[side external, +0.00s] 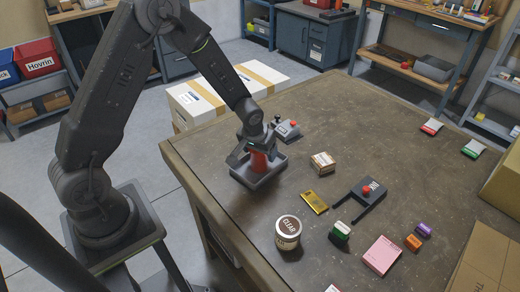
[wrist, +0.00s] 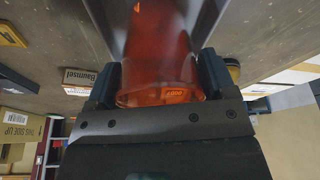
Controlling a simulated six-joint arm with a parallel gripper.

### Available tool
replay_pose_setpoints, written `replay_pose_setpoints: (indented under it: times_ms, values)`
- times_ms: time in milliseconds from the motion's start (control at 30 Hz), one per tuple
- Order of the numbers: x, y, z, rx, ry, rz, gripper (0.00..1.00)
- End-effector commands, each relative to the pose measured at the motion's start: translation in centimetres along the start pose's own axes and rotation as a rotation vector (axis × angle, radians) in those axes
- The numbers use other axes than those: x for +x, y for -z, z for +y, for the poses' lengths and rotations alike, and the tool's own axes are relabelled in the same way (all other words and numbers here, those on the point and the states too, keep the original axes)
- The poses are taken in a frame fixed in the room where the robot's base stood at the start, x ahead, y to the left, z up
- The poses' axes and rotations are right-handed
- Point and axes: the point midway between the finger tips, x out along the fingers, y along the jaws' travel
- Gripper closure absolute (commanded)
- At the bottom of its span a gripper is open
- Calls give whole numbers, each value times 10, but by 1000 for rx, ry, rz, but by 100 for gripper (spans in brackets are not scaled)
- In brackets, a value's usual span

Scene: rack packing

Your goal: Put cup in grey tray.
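The red, see-through cup (side external: 259,161) is at the grey tray (side external: 262,182) near the table's left edge. The cup's lower part is within the tray's outline in the side view; whether its base touches the tray floor is hidden. My gripper (side external: 254,149) comes down from above with its fingers around the cup. In the wrist view the cup (wrist: 160,55) fills the space between my gripper's two fingers (wrist: 160,78), which appear to press on both its sides. Grey tray walls (wrist: 209,18) show on either side of the cup.
A grey device with a red button (side external: 288,130) stands just behind the tray. Bare table surrounds the tray's front.

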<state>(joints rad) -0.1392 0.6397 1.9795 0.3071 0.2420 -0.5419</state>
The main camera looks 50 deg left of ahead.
Motion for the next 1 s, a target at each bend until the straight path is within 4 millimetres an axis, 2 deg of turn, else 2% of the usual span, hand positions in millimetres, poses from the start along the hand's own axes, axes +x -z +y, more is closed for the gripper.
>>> replay_pose_setpoints:
  times_ms: [33,200,433,567,667,1000]
  values:
    - [0,0,0,0,0,0,18]
    - [0,0,0,1,0,0,2]
    - [-1,0,0,1,0,0,1]
    - [-8,2,0,1,0,2,1]
    - [-21,2,0,0,-1,3,1]
    - [-90,2,0,2,-2,5,1]
